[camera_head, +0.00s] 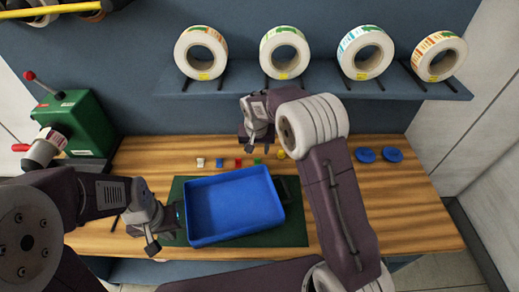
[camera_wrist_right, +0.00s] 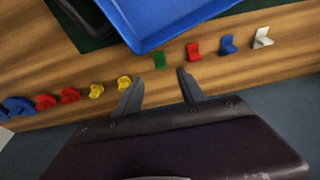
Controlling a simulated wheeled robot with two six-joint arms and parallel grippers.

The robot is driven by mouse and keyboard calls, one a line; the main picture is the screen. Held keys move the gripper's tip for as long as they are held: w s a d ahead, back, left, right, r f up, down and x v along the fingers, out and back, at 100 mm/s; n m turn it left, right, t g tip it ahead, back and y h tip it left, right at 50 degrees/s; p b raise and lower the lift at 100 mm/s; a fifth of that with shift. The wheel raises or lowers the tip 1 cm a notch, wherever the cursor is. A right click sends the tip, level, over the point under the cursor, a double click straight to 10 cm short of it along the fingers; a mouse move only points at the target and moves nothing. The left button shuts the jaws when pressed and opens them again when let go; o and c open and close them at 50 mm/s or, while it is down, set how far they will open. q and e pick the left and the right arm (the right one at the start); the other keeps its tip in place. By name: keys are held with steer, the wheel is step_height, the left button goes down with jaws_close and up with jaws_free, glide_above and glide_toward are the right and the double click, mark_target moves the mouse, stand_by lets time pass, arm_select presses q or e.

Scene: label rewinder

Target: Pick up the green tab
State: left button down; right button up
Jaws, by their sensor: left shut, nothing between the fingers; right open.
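The small green tab (camera_head: 257,161) lies on the wooden table behind the blue tray, in a row of coloured tabs. In the right wrist view the green tab (camera_wrist_right: 159,60) shows just beyond the gap between my right fingertips. My right gripper (camera_head: 257,143) is open and empty, above the table at the back of the row; its spread fingers (camera_wrist_right: 160,79) also show in the wrist view. My left gripper (camera_head: 152,240) is shut and empty, beside the left side of the blue tray.
The blue tray (camera_head: 235,206) is empty and sits on a dark green mat (camera_head: 291,234). A red tab (camera_wrist_right: 193,51) and a yellow tab (camera_wrist_right: 124,83) flank the green one. A shelf (camera_head: 318,82) with label rolls stands behind; a green machine (camera_head: 80,122) stands left.

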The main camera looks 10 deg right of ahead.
mark_target(257, 159)
steer(key=f, duration=0.1)
steer(key=w+f, duration=0.1)
steer(key=f, duration=0.1)
steer(key=shift+w+a, duration=0.15)
steer(key=shift+a, duration=0.15)
steer(key=shift+w+d+f, duration=0.15)
steer(key=shift+d+f, duration=0.1)
steer(key=shift+f, duration=0.2)
steer(key=p+x, duration=0.1)
steer(key=x, duration=0.3)
steer(key=shift+d, duration=0.15)
steer(key=shift+w+f, duration=0.15)
steer(key=shift+f, duration=0.3)
jaws_close()
